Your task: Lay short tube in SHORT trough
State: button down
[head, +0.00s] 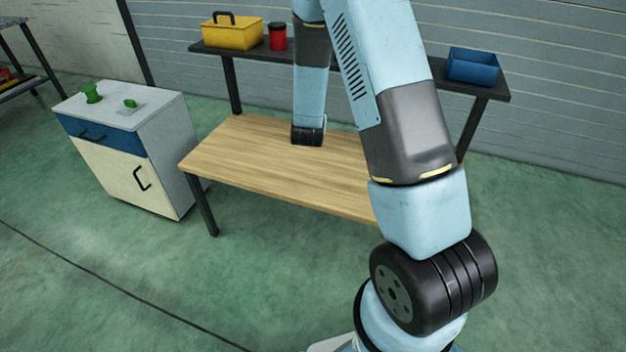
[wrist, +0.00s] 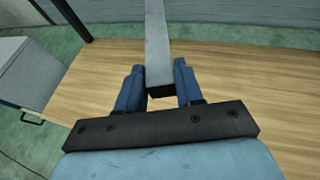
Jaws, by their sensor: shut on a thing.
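A grey, straight-sided tube (wrist: 157,40) shows in the wrist view, running from between my fingers up and away past the top edge of the picture. My gripper (wrist: 159,77) has one blue finger on each side of the tube's near end and is shut on it. The tube appears above the wooden table (wrist: 235,88); I cannot tell how high. In the head view my arm hides the gripper and the tube. I do not see a trough in either view.
The wooden table top (head: 250,160) is bare where it shows. A shelf behind it holds a yellow toolbox (head: 233,34), a red can (head: 277,38) and a blue bin (head: 472,66). A cabinet (head: 135,150) with two green items stands left of the table.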

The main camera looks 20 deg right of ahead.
jog(key=s+a+f+m+g+h, duration=0.1)
jog(key=s+a+f+m+h, duration=0.1)
jog(key=s+a+f, duration=0.5)
jog(key=s+a+f+m+g+h, duration=0.15)
jog(key=s+a+f, duration=0.3)
jog(key=f, duration=0.55)
send_over(298, 191)
jog(key=shift+t, duration=0.25)
notch_tip(298, 191, down, 10)
jog(key=shift+r, duration=0.25)
notch_tip(298, 191, down, 3)
jog(key=shift+d+f, duration=0.1)
jog(key=shift+f, duration=0.1)
jog(key=c, duration=0.7)
grip_release()
